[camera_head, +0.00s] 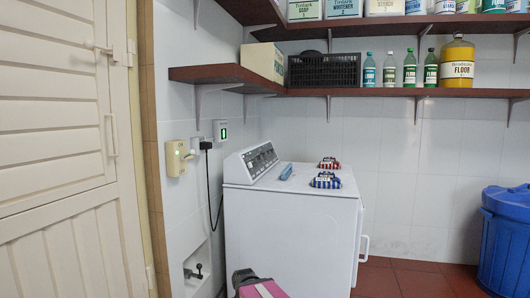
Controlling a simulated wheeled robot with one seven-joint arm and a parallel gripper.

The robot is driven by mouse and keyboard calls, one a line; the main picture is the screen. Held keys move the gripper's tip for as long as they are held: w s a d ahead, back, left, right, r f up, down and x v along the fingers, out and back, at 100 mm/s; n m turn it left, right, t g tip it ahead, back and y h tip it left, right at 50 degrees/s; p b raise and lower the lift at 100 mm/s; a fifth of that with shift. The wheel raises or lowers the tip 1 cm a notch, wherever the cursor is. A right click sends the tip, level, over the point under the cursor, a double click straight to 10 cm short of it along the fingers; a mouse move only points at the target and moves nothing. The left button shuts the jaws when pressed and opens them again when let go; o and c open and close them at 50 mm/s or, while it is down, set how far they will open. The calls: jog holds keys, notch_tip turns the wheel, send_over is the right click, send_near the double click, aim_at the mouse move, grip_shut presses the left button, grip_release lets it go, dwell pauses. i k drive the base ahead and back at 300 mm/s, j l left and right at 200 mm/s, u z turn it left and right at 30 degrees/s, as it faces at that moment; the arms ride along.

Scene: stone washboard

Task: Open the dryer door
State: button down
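The white dryer (285,225) stands against the tiled wall in the middle of the view, seen from its side. Its control panel (258,161) is at the left of its top. Its front faces right and is seen nearly edge-on, so most of the door is hidden. A white handle (364,247) sticks out low on that front, and the door looks shut. A dark and pink part, probably of my arm, shows at the bottom edge, in front of the dryer's lower left side. My gripper's fingers are not visible.
Two small striped items (327,179) and a blue object (286,172) lie on the dryer. Shelves (350,90) with bottles and boxes hang above. A blue bin (505,240) stands at right. Red floor (410,280) between dryer and bin is clear. A louvred door (60,150) is at left.

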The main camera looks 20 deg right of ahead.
aim_at(359, 235)
jog(key=l, duration=0.7)
jog(key=i+l, duration=0.15)
jog(key=l, duration=0.6)
jog(key=l+z, duration=0.1)
jog(key=l, duration=0.6)
jog(key=i+l, duration=0.15)
jog(key=l, duration=1.5)
jog(key=k+u, duration=0.15)
